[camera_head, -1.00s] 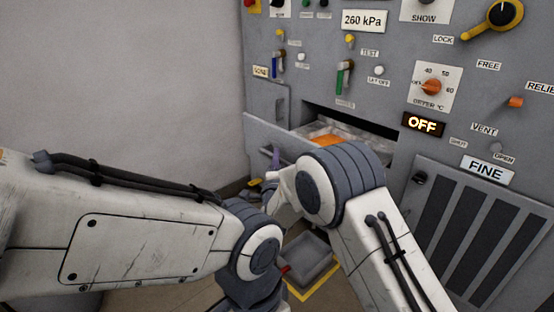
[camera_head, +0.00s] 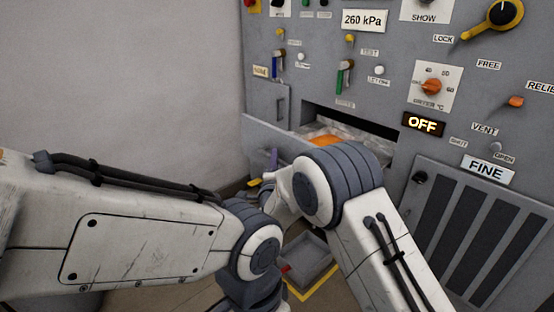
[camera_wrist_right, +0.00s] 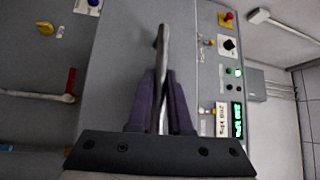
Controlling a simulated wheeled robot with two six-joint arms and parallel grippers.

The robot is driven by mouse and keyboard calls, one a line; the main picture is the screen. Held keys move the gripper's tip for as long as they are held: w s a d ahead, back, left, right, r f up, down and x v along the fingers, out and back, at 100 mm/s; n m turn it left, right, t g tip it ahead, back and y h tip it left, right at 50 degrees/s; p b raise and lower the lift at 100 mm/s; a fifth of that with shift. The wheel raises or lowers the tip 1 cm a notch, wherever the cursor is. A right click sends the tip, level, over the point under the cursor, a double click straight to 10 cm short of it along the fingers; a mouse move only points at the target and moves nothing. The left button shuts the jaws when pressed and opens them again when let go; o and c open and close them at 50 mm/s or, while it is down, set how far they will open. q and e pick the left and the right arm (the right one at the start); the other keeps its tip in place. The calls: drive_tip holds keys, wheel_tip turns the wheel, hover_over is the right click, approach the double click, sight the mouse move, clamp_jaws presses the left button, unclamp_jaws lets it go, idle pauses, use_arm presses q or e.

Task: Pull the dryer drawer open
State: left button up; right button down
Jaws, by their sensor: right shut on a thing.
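The dryer drawer (camera_head: 262,134) stands partly out of the grey panel in the head view, with orange and pale material (camera_head: 325,139) inside. Its front is partly hidden by my right arm. My right gripper (camera_head: 273,160) is at the drawer front, mostly hidden behind its own wrist. In the right wrist view, its purple fingers (camera_wrist_right: 161,100) are closed on a grey metal bar, the drawer handle (camera_wrist_right: 163,50). My left arm comes in from the left and bends down at the bottom middle; its gripper does not show.
The panel has switches, an orange dryer dial (camera_head: 431,86), a lit OFF sign (camera_head: 423,124) and a louvred grille (camera_head: 470,225). A grey tray (camera_head: 318,270) lies on the floor below, near a yellow line. A bare wall is at left.

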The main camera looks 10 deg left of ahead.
drive_tip(key=s+a, duration=0.4)
drive_tip(key=s, duration=0.1)
drive_tip(key=shift+b, duration=0.35)
drive_tip(key=c, duration=0.8)
unclamp_jaws()
drive_tip(key=shift+c, duration=0.2)
